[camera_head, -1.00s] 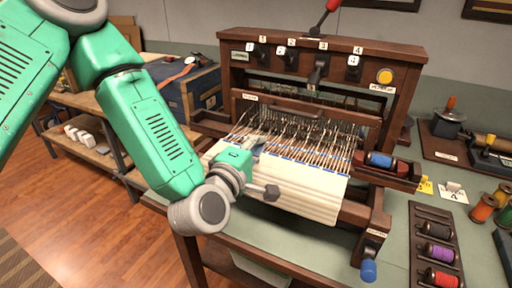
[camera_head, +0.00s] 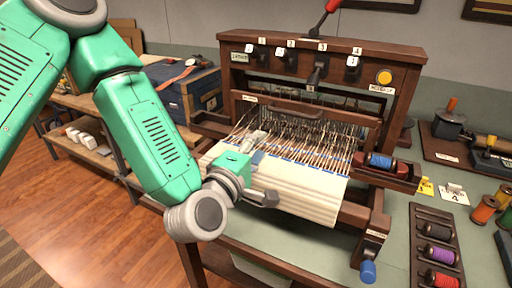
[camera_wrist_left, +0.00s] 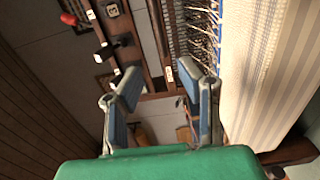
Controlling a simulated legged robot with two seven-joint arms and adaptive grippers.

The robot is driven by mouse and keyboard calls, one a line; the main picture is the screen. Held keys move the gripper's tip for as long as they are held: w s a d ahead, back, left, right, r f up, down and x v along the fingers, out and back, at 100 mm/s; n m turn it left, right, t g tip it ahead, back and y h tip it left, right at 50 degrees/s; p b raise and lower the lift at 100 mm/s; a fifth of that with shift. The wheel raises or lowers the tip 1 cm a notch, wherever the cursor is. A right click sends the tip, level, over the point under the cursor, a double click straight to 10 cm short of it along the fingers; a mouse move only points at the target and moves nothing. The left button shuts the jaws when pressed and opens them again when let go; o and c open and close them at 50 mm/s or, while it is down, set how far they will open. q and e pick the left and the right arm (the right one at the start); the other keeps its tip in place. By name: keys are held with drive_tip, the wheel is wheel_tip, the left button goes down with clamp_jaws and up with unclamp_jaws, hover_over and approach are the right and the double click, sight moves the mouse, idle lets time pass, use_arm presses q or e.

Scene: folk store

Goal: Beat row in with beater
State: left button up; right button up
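The beater (camera_head: 285,107) is a dark wooden bar with a handle and a label at its left end, across the loom (camera_head: 312,42) behind the warp threads (camera_head: 300,140). In the left wrist view the brown bar with a small white label, apparently the beater (camera_wrist_left: 157,45), runs ahead between the fingertips. My left gripper (camera_head: 266,167) is over the left part of the cream cloth (camera_head: 305,190), in front of and apart from the beater. Its two fingers stand wide apart with nothing between them, as the left wrist view (camera_wrist_left: 160,84) shows. My right gripper is out of view.
A blue-wound shuttle (camera_head: 380,160) lies in a wooden holder at the loom's right. Numbered levers (camera_head: 317,75) and a yellow button (camera_head: 384,77) are above the beater. A blue-handled crank (camera_head: 368,270) projects at front right. A spool rack (camera_head: 437,245) stands on the green table.

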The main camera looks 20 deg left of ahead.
use_arm(q)
drive_tip(key=shift+o, duration=0.9)
drive_tip(key=shift+d, duration=0.3)
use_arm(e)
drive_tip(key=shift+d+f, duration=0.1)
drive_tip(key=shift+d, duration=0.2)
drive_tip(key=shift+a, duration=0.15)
